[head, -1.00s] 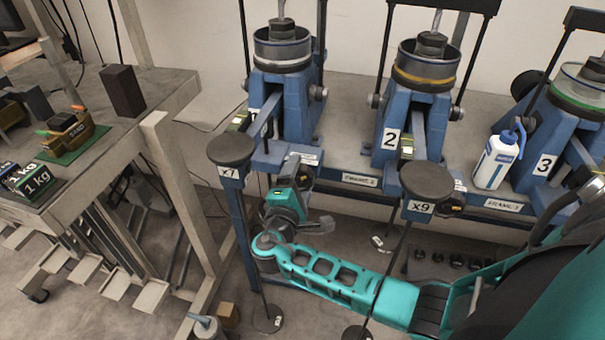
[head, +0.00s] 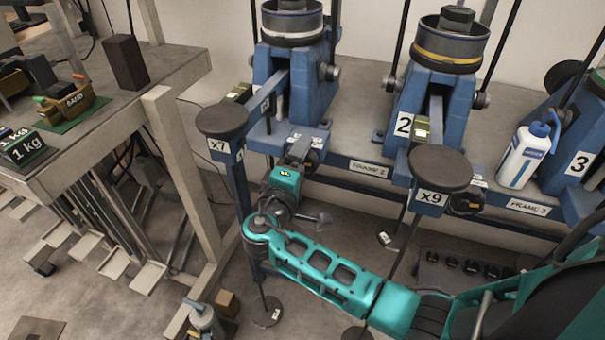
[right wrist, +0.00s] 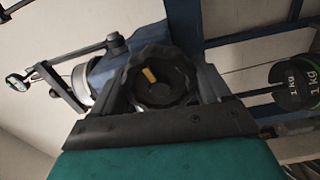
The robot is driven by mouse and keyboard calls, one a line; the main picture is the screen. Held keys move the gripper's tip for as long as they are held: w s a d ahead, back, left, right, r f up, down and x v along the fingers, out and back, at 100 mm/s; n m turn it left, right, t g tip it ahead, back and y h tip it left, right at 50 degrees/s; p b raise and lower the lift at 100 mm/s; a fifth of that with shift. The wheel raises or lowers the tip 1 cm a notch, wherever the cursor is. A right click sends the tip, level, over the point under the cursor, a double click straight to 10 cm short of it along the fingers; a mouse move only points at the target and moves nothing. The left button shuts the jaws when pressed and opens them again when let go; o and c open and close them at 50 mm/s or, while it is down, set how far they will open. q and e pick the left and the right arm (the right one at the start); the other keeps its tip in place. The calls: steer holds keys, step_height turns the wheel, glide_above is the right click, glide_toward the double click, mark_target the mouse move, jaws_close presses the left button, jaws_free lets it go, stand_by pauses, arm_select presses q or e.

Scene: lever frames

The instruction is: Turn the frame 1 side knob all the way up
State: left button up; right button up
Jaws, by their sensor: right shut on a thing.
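Frame 1 is the leftmost blue frame (head: 300,90), with a lever marked x7 ending in a dark round pad (head: 222,121). Its side knob (right wrist: 160,82) is black and ribbed with a yellow mark, seen face-on in the right wrist view. The mark leans slightly left of the picture's upward direction. My right gripper (head: 303,152) reaches the front of frame 1 at the knob's place. In the right wrist view its two dark fingers (right wrist: 162,96) stand on either side of the knob, shut on it. In the head view the gripper partly hides the knob. My left gripper is not in view.
Frame 2 (head: 408,95) stands to the right, with its x9 lever pad (head: 440,168) above my right forearm. A white and blue bottle (head: 520,158) stands near frame 3 (head: 575,125). A side table (head: 165,75) on the left holds weights and a sand container (head: 76,102).

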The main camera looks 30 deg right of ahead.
steer(key=o, duration=1.1)
steer(key=shift+s+r+p, duration=0.15)
steer(key=shift+r+p, duration=0.1)
steer(key=shift+p, duration=0.05)
steer(key=shift+o, duration=1.4)
steer(key=shift+d+f, duration=0.1)
steer(key=shift+f, duration=0.1)
steer(key=shift+s+a, duration=0.2)
steer(key=shift+a, duration=0.25)
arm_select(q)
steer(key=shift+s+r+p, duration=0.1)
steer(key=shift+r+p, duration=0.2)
arm_select(e)
steer(key=v, duration=0.5)
steer(key=shift+s, duration=0.1)
